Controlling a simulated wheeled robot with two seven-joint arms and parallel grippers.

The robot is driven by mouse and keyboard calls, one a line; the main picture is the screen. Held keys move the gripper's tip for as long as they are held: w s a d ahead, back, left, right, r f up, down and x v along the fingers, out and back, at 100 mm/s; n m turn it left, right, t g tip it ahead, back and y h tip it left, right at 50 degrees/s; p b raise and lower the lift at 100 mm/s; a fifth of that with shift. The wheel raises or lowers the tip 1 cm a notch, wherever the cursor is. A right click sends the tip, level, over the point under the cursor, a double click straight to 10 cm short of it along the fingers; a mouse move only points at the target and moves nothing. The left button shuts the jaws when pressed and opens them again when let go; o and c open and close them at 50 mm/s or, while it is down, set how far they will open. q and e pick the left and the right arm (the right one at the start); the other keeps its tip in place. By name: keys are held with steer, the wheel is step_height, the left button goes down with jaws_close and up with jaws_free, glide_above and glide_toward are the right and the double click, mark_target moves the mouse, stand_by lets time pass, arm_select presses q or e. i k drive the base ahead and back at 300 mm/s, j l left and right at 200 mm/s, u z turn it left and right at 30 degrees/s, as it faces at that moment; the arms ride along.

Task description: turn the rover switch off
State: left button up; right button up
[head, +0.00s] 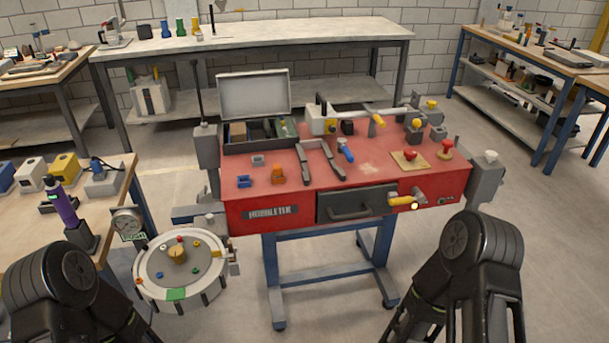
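I cannot make out for sure which part is the rover switch. The red bench (290,196) stands in the middle and carries several small controls. A red-topped knob (446,147) stands at its right end, and a red button on a tan plate (409,158) is beside it. A yellow handle (402,201) sticks out of the front face, right of a grey drawer (350,207). Small dark parts sit on the front face farther right. Black links of my two arms show at the lower left and lower right; neither gripper is in view.
A round white table (150,290) with small coloured pieces stands left of the bench. A purple-topped device (65,207) and a gauge (127,222) are near it. An open case (254,97) lies on the bench's back left. Floor in front is clear.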

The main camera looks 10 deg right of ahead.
mark_target(410, 154)
steer(key=i+l+z, duration=0.2)
steer(key=l, duration=0.3)
steer(key=i+l+z, duration=0.1)
steer(key=l+z, duration=0.15)
steer(key=l, duration=0.25)
steer(key=i+l+z, duration=0.2)
steer(key=l, duration=0.25)
steer(key=i+l+z, duration=0.2)
steer(key=l, duration=0.25)
steer(key=i+l+z, duration=0.25)
steer(key=i+l, duration=0.05)
steer(key=l, duration=0.05)
